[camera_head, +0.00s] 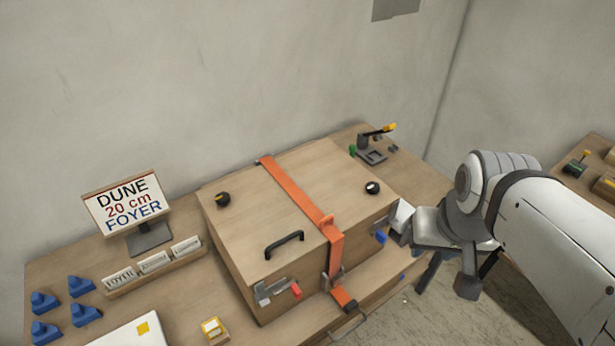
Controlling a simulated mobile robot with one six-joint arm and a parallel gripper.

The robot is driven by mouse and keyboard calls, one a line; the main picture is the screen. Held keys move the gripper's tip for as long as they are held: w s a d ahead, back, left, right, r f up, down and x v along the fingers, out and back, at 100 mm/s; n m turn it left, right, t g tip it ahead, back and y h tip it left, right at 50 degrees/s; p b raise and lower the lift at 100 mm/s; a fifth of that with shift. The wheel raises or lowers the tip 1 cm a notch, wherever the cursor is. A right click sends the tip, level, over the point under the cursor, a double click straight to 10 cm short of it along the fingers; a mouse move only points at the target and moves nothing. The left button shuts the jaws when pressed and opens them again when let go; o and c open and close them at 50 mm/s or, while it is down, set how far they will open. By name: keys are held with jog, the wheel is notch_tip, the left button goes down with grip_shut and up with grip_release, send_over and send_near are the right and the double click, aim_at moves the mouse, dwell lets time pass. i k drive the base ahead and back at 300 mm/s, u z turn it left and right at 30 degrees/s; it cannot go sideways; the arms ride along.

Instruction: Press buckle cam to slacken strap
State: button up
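An orange strap (292,188) runs over the top of a wooden crate (238,225) and down its front. A metal buckle (333,279) sits on the strap low on the crate's front face; the cam itself is too small to make out. The strap's orange tail (343,297) lies below it by the table edge. My gripper (398,218) is at the crate's right front corner, right of the strap and apart from the buckle. Its fingers are seen edge-on, so I cannot tell how far they are open or whether they touch the crate.
The crate lid has a black handle (285,245) and two round black knobs. A grey latch with a red tab (296,291) is left of the buckle. A sign (124,203), label rack (153,266) and several blue blocks stand left. A small clamp device (373,147) stands behind right.

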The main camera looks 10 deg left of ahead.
aim_at(336, 281)
jog(key=z, duration=0.05)
jog(key=k, duration=2.2)
jog(key=u, duration=0.45)
jog(key=i, duration=1.5)
jog(key=u, duration=0.05)
